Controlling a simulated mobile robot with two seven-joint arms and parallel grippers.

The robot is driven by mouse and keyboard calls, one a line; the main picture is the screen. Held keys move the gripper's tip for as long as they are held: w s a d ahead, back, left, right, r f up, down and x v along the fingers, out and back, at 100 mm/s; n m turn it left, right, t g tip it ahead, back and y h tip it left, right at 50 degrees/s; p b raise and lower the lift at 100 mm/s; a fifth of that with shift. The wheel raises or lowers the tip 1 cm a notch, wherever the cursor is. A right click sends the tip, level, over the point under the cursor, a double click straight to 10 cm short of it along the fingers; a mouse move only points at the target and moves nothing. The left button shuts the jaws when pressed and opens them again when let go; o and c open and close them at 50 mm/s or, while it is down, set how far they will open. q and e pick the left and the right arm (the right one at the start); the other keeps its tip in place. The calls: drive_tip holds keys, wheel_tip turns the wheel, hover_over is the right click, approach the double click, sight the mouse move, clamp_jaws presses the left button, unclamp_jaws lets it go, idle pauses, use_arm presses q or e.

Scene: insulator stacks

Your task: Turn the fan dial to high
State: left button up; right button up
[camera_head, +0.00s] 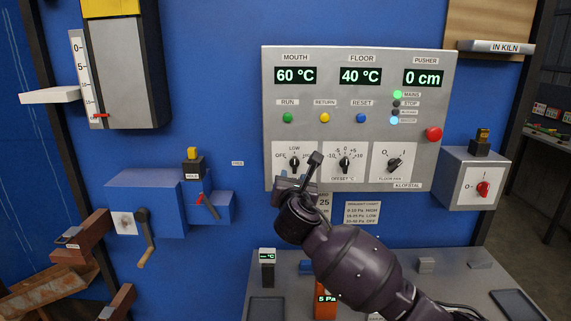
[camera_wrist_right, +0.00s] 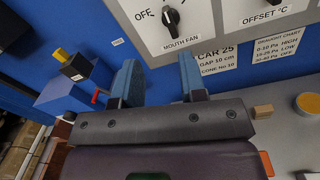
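The fan dial (camera_head: 294,161) is a black knob on a white plate at the lower left of the grey control panel. OFF shows on its left and LOW above it; the gripper covers the plate's right side, and no HIGH label shows. The knob looks roughly upright, near LOW. In the right wrist view the dial (camera_wrist_right: 171,18) is at the top, above the label MOUTH FAN. My right gripper (camera_head: 299,173) is just below and right of the dial in the head view. Its two blue fingers (camera_wrist_right: 158,68) are apart with nothing between them. My left gripper is not in view.
The offset dial (camera_head: 345,163) and the floor fan dial (camera_head: 394,163) sit right of the fan dial. A red button (camera_head: 433,134) is at the panel's right. A blue box with a crank (camera_head: 145,235) is at left. A grey desk (camera_head: 450,285) lies below.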

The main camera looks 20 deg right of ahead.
sight(295, 163)
drive_tip(key=w+d, duration=0.1)
drive_tip(key=w, duration=0.2)
drive_tip(key=w+d+n, duration=0.1)
drive_tip(key=w, duration=0.2)
drive_tip(key=w+d+n, duration=0.1)
drive_tip(key=w, duration=0.3)
drive_tip(key=shift+d+f+h, duration=0.1)
drive_tip(key=shift+d+h, duration=0.2)
drive_tip(key=shift+c, duration=0.3)
clamp_jaws()
